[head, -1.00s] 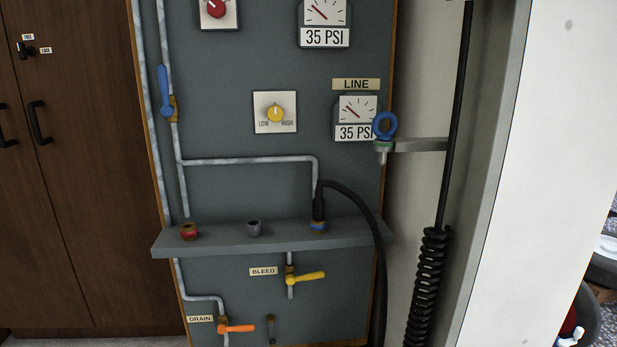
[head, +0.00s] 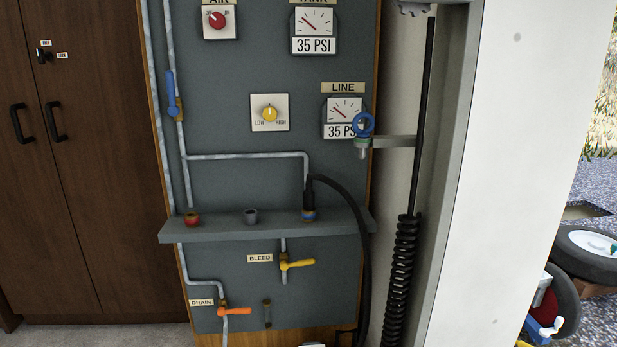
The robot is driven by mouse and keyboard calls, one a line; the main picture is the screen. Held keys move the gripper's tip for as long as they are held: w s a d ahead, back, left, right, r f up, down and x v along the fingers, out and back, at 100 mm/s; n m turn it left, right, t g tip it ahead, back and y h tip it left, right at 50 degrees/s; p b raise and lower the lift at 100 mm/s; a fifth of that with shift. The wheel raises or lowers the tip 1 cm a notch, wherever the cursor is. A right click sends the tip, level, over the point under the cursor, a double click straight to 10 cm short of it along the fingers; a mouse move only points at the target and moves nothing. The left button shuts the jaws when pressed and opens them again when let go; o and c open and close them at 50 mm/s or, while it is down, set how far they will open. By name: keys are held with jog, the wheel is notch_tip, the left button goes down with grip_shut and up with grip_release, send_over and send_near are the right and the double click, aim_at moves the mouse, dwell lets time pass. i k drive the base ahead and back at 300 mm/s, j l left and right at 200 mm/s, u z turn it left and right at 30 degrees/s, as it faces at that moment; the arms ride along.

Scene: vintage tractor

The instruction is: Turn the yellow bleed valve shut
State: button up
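The yellow bleed valve (head: 297,264) is on the grey panel, below the shelf and just right of the BLEED label (head: 260,258). Its yellow lever points right, nearly level, across a short vertical pipe (head: 284,246). Nothing touches the lever. My gripper is not clearly seen in the head view, so its state does not show.
A grey shelf (head: 270,228) juts out above the valve. A black hose (head: 364,270) hangs to its right. An orange drain lever (head: 236,311) is lower left. A black coiled hose (head: 403,265) hangs beside a white wall (head: 500,180). Brown cabinet doors (head: 75,160) stand left.

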aim_at(284, 265)
jog(key=k+j, duration=0.15)
jog(key=i+j+u, duration=0.1)
jog(key=i+u, duration=0.25)
jog(key=i, duration=0.15)
jog(key=i+l+u, duration=0.1)
jog(key=i+u, duration=0.3)
jog(key=i, duration=0.1)
